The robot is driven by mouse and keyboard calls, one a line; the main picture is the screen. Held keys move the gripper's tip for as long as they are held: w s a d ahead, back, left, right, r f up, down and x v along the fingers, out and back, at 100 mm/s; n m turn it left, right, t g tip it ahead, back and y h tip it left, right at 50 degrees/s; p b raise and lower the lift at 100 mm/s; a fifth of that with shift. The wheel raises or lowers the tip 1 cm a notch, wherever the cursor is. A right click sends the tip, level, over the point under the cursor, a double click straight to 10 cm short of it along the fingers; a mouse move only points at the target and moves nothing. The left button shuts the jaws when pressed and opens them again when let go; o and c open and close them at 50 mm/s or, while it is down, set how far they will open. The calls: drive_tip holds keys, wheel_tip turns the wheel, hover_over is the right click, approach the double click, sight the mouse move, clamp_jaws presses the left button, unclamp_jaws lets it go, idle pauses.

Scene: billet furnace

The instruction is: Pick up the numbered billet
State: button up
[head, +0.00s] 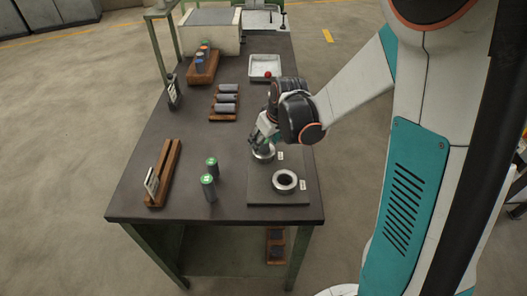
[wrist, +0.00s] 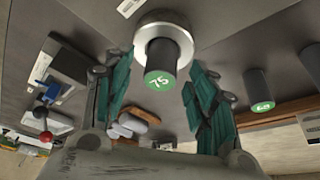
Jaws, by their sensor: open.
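In the wrist view a dark billet (wrist: 162,57) with a green end numbered 75 stands in a pale metal ring (wrist: 145,35). My gripper (head: 264,143) is open, its teal fingers on either side of this billet, with gaps showing. In the head view my gripper is low over that ring (head: 264,155), and the billet is mostly hidden behind the fingers. Two other green-topped billets, a far one (head: 212,168) and a near one (head: 208,190), stand upright on the table left of the ring. One billet with a green numbered end (wrist: 258,92) shows right of the fingers in the wrist view.
A second metal ring (head: 285,180) sits empty on the dark plate (head: 278,199). A wooden rack of grey cylinders (head: 226,98), a white tray (head: 265,65) and a rack of coloured-top cylinders (head: 203,62) stand farther back. A wooden card holder (head: 166,172) lies left on the dark table (head: 140,200).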

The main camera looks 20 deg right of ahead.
drive_tip(key=shift+x, duration=0.85)
drive_tip(key=shift+r, duration=0.1)
clamp_jaws()
drive_tip(key=shift+r, duration=0.1)
wheel_tip(320, 180, up, 19)
drive_tip(key=p, duration=0.6)
drive_tip(key=shift+f+b, duration=3.8)
drive_tip(key=shift+f, duration=1.6)
drive_tip(key=shift+f, duration=0.1)
